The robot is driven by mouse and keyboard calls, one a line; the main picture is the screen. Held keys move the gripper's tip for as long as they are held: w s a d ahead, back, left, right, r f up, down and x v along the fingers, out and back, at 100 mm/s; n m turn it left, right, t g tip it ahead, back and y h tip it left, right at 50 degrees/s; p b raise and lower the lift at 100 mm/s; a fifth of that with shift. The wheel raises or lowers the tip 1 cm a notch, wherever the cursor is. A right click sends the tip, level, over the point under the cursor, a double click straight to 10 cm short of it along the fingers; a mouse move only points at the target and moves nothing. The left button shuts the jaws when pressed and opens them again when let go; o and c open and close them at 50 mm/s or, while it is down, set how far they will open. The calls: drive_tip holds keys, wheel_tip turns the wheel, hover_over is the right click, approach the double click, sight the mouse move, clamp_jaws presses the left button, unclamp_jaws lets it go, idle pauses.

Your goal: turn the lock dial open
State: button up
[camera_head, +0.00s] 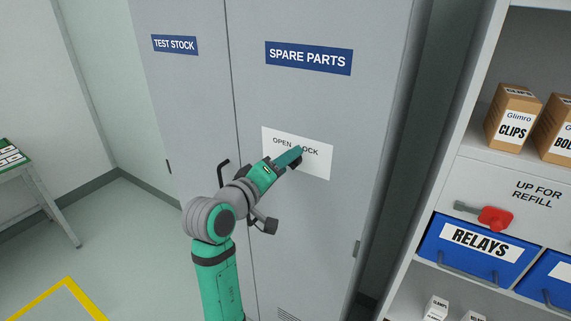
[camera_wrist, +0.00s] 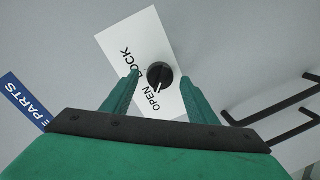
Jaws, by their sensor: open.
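The lock dial (camera_wrist: 160,75) is a round black knob on a white label plate (camera_wrist: 138,38) in the wrist view. Its white mark points toward the word OPEN, away from LOCK. The plate (camera_head: 318,168) also shows on the SPARE PARTS door in the head view, where my gripper (camera_head: 296,158) mostly hides the dial. In the wrist view my gripper (camera_wrist: 160,77) is open, with one finger on each side of the dial. Gaps show between the fingers and the knob. I cannot tell how deep the fingertips reach beside it.
The grey cabinet has a SPARE PARTS sign (camera_head: 309,57) and a TEST STOCK sign (camera_head: 174,45). Black bar handles (camera_wrist: 285,110) stick out beside the dial in the wrist view. A shelf with boxes (camera_head: 513,117), blue bins (camera_head: 470,249) and a red-handled item (camera_head: 494,218) stands right.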

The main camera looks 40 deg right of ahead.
drive_tip(key=f+v, duration=0.1)
drive_tip(key=v, duration=0.9)
drive_tip(key=shift+s+r, duration=0.15)
drive_tip(key=shift+r, duration=0.25)
drive_tip(key=shift+a, duration=0.15)
drive_tip(key=w+a+f+n+t+y, duration=0.1)
drive_tip(key=a+f+n+t+y, duration=0.15)
drive_tip(key=f, duration=0.55)
drive_tip(key=w+a+f+n+t+y, duration=0.1)
drive_tip(key=w+a+f+n+t, duration=0.2)
drive_tip(key=f, duration=0.5)
drive_tip(key=s+a+f+n+t+y, duration=0.1)
drive_tip(key=s+a+f+t+y, duration=0.15)
drive_tip(key=s+a+f, duration=0.35)
drive_tip(key=s+a+f+n+t+y, duration=0.1)
drive_tip(key=s+a+f+y, duration=0.2)
drive_tip(key=f, duration=0.6)
drive_tip(key=s+a+f+y, duration=0.5)
drive_tip(key=s+a+f, duration=0.3)
drive_tip(key=s, duration=0.4)
drive_tip(key=s+a+r+m, duration=0.1)
drive_tip(key=s+a+m, duration=0.1)
drive_tip(key=s, duration=0.6)
drive_tip(key=s+a+r+m+y, duration=0.1)
drive_tip(key=s+a+m, duration=0.2)
drive_tip(key=s, duration=0.5)
drive_tip(key=shift+s+r+y, duration=0.25)
drive_tip(key=shift+s+y, duration=0.05)
